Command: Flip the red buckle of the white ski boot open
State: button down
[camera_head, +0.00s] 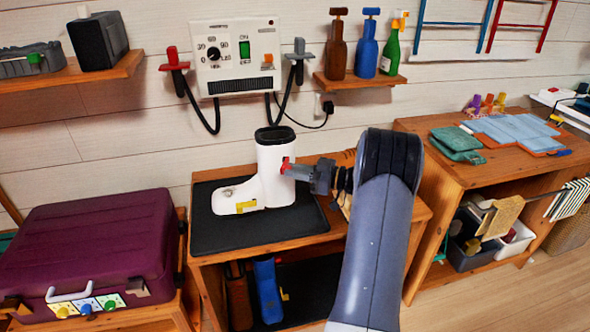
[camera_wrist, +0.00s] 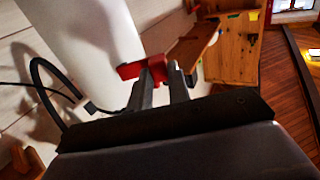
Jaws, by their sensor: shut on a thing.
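The white ski boot (camera_head: 275,178) stands upright on a black mat (camera_head: 213,230) on the wooden bench. Its red buckle (camera_head: 285,164) is on the right side of the shaft. My gripper (camera_head: 291,169) reaches in from the right, level with the buckle. In the wrist view the white shaft (camera_wrist: 85,45) fills the upper left. There my gripper's fingers (camera_wrist: 160,80) are shut on the red buckle (camera_wrist: 145,67), which stands out from the shaft. The fingers hide part of the buckle. A yellow patch (camera_head: 246,206) shows low on the boot.
A wall-mounted dryer panel (camera_head: 236,57) with hanging black hoses is behind the boot. A shelf with bottles (camera_head: 358,80) is above right. A purple suitcase (camera_head: 95,245) stands at the left. A wooden cabinet (camera_head: 440,165) with cloths is at the right.

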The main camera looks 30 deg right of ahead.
jog(key=c, duration=1.3)
grip_release()
jog(key=shift+d, duration=0.1)
jog(key=v, duration=1)
jog(key=shift+s+d, duration=0.25)
jog(key=shift+s, duration=0.05)
jog(key=x, duration=1.1)
jog(key=shift+a+b, duration=0.15)
jog(key=shift+b, duration=0.15)
